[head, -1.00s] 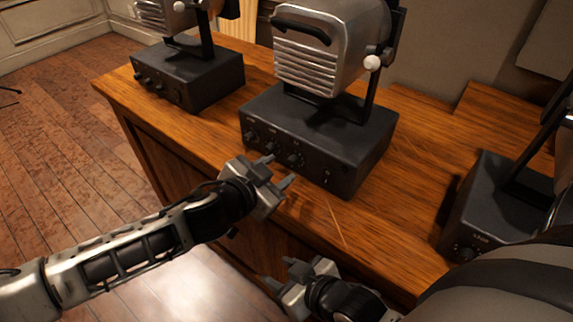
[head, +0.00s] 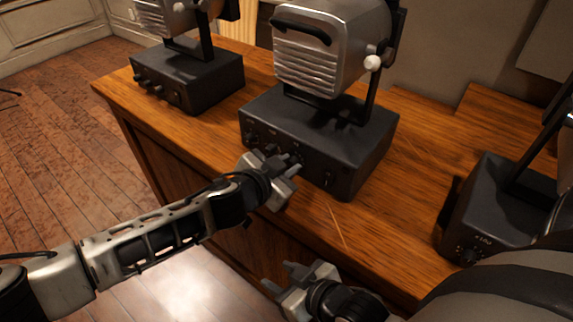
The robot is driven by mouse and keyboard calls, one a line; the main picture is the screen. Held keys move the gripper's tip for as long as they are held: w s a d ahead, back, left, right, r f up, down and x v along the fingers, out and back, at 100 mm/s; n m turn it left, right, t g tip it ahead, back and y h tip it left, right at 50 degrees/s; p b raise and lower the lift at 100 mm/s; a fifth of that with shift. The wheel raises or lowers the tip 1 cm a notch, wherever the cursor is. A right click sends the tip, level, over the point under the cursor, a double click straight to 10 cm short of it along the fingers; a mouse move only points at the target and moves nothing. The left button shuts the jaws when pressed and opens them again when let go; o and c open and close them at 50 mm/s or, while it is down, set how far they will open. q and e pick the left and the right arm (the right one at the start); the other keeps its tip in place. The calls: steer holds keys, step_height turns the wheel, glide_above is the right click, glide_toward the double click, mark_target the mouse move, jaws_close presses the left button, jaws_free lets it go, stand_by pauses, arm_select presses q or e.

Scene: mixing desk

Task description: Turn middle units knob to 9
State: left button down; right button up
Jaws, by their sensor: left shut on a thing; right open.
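The middle unit (head: 350,150) is a black box with a silver ribbed lamp-like head (head: 318,50) on a bracket, standing on the wooden desk. Its front panel carries several small dark knobs in a row. My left gripper (head: 283,158) is at this panel, its fingers shut on a knob right of the panel's left end. The fingers hide that knob, and its setting cannot be read. My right gripper (head: 278,279) is open and empty, low in front of the desk, apart from the units.
A similar unit (head: 190,80) stands at the left end of the wooden desk (head: 410,215), and another (head: 495,205) at the right. Bare desktop lies between the middle and right units. Wooden floor (head: 60,150) is open at left.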

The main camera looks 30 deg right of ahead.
arm_select(q)
steer(key=m+t, duration=0.2)
steer(key=shift+s+f+m+b, duration=0.2)
steer(key=shift+m+b, duration=0.1)
steer(key=shift+m+t+y+b, duration=0.3)
steer(key=shift+m+t+b, duration=0.35)
steer(key=shift+m, duration=0.45)
steer(key=c, duration=1.3)
jaws_free()
steer(key=shift+d, duration=0.1)
steer(key=shift+s, duration=0.1)
steer(key=p+v, duration=0.1)
steer(key=v, duration=1.5)
